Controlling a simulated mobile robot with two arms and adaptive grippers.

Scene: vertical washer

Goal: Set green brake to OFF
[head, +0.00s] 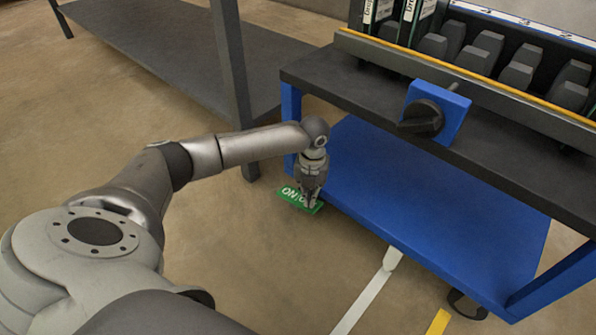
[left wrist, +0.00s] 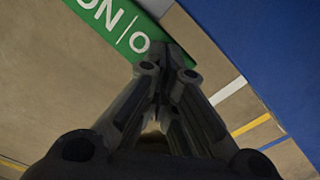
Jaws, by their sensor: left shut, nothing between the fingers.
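The green brake (head: 299,198) is a flat green plate with white ON and O lettering, low at the near left corner of the blue cart. It also shows at the top of the left wrist view (left wrist: 118,25). My left gripper (head: 309,203) is shut and points down over the right part of the plate, hiding the rest of the lettering. In the left wrist view its closed fingertips (left wrist: 166,52) overlap the plate's right end. I cannot tell whether they touch it. My right gripper is not in view.
The blue cart (head: 400,205) has a blue lower shelf and a dark upper shelf with a black knob on a blue block (head: 437,113). A grey table (head: 160,45) stands behind left.

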